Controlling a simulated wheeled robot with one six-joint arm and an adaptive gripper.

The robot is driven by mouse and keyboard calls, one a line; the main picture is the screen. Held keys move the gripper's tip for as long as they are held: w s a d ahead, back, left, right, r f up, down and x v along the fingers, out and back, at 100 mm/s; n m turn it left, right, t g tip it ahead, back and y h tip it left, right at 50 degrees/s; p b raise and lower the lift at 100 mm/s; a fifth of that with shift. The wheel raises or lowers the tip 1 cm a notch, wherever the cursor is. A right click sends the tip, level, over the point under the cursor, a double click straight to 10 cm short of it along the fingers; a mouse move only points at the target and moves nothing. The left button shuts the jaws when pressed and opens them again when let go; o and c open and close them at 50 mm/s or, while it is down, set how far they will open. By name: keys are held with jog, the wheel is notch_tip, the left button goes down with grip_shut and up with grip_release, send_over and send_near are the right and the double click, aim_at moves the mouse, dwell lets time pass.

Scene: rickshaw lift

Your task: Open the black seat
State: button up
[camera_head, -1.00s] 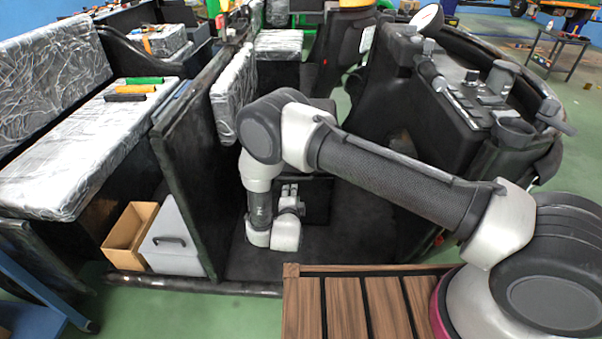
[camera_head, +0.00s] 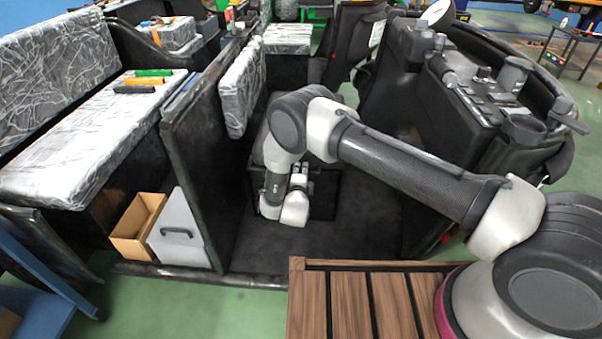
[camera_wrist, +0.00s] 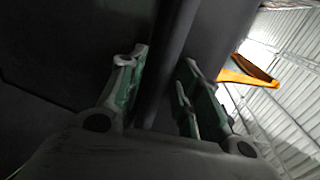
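The black seat (camera_head: 259,150) sits on a dark box in the rickshaw's middle, partly hidden behind my arm. The box's dark front panel (camera_head: 325,192) shows to the right of my wrist. My gripper (camera_head: 303,172) is low in front of this box in the head view, with its fingers pointing toward the seat. In the wrist view my gripper (camera_wrist: 160,75) has its two green-padded fingers apart. A dark vertical edge shows between and beyond them. I cannot tell whether the fingers touch it.
A tall black partition (camera_head: 200,150) stands close left of my arm. The black dashboard console (camera_head: 480,90) is to the right. A wooden slatted deck (camera_head: 350,300) lies in front. A cardboard box (camera_head: 138,225) and a grey drawer box (camera_head: 178,230) stand left. Dark floor (camera_head: 350,235) is open below my gripper.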

grip_shut()
